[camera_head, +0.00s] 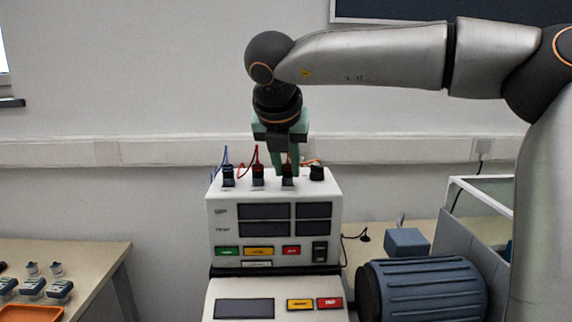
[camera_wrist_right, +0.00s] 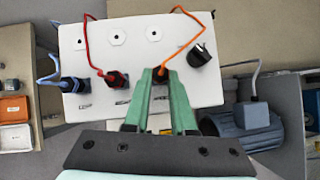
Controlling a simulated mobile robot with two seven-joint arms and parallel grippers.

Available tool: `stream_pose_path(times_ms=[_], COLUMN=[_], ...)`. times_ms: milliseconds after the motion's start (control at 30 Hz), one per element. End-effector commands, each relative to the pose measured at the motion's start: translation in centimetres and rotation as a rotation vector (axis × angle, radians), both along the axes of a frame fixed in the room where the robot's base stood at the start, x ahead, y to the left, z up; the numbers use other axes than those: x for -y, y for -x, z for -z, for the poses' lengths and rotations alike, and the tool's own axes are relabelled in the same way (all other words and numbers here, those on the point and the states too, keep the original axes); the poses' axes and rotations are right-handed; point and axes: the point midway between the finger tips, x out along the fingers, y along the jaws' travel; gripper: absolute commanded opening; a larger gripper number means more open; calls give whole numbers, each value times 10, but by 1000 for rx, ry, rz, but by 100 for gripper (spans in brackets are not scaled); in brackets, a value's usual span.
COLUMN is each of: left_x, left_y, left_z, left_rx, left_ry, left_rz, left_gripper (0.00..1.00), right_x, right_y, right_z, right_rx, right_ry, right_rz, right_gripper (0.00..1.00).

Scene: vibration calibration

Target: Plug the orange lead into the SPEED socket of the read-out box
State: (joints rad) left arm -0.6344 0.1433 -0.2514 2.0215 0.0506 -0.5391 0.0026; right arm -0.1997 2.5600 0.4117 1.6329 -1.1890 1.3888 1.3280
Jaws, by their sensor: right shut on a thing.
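The white read-out box (camera_head: 222,222) stands upright in the middle of the head view; its top panel (camera_wrist_right: 100,58) shows in the right wrist view. My right gripper (camera_head: 288,172) points down at the top panel, and its green fingers (camera_wrist_right: 160,82) are shut on the dark plug (camera_wrist_right: 160,73) of the orange lead (camera_wrist_right: 187,42). This plug is in line with the red and blue plugs, at the third place from the left. The fingers partly hide it; I cannot tell how deep it sits. The socket labels are too small to read. My left gripper is not in view.
A red-lead plug (camera_wrist_right: 117,79) is close left of the fingers, a blue-lead plug (camera_wrist_right: 72,84) further left. A black knob (camera_wrist_right: 199,54) is close on the right. Behind are several round holes (camera_wrist_right: 117,37). A blue ribbed motor (camera_head: 425,288) lies right of the box.

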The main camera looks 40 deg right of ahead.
Motion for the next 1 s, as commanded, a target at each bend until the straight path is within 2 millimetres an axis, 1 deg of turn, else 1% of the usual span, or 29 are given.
stream_pose_path(times_ms=[1000], left_x=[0], left_y=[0], left_z=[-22], left_rx=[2], left_ry=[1], left_rz=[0], left_gripper=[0], right_x=[-1], right_y=[-3], right_z=[-1], right_rx=[-1], right_ry=[1], right_rz=[230], right_gripper=[0])
